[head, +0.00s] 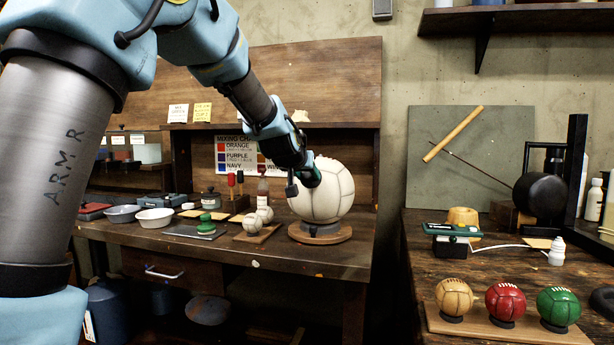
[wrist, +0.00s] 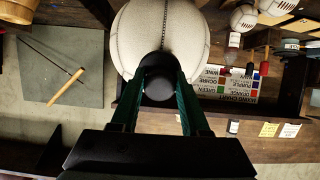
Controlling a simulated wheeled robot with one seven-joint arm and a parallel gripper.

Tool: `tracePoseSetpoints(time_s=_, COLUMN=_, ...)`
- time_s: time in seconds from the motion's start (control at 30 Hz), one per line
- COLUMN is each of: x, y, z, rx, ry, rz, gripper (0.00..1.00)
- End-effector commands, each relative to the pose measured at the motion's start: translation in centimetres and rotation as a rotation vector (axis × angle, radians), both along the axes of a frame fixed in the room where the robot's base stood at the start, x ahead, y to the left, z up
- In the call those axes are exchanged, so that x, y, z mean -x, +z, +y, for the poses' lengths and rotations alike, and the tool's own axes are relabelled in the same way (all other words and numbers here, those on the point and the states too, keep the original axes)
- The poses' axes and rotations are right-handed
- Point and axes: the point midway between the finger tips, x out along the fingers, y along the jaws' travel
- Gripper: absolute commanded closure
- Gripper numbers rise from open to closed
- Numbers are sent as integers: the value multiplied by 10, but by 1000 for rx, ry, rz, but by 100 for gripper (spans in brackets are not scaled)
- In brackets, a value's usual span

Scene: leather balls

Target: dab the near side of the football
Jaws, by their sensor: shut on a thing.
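The football (head: 326,197) is a large off-white panelled ball on a round wooden stand (head: 322,236) at the right end of the bench. It fills the top middle of the wrist view (wrist: 185,25), with a dark seam running down it. No paint mark shows on its visible part. My gripper (head: 306,178) is in front of the ball's near left side. Its green fingers (wrist: 160,85) are shut on a dark round-knobbed dabber (wrist: 158,90). The dabber's far end overlaps the ball in the wrist view. Whether it touches the leather is hidden.
Two small white balls (head: 265,214) sit on a board left of the football. A green dabber (head: 208,228) on a dark plate and pale bowls (head: 154,217) stand further left. A right-hand table holds a yellow, a red and a green ball (head: 558,306). A gap separates the tables.

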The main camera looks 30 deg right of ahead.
Motion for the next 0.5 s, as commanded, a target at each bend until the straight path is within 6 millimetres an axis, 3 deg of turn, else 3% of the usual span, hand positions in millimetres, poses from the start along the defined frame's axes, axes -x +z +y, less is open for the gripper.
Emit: tracePoseSetpoints(time_s=0.5, x=-4, y=-2, z=-4, rx=1, ry=0, rz=-1, gripper=99)
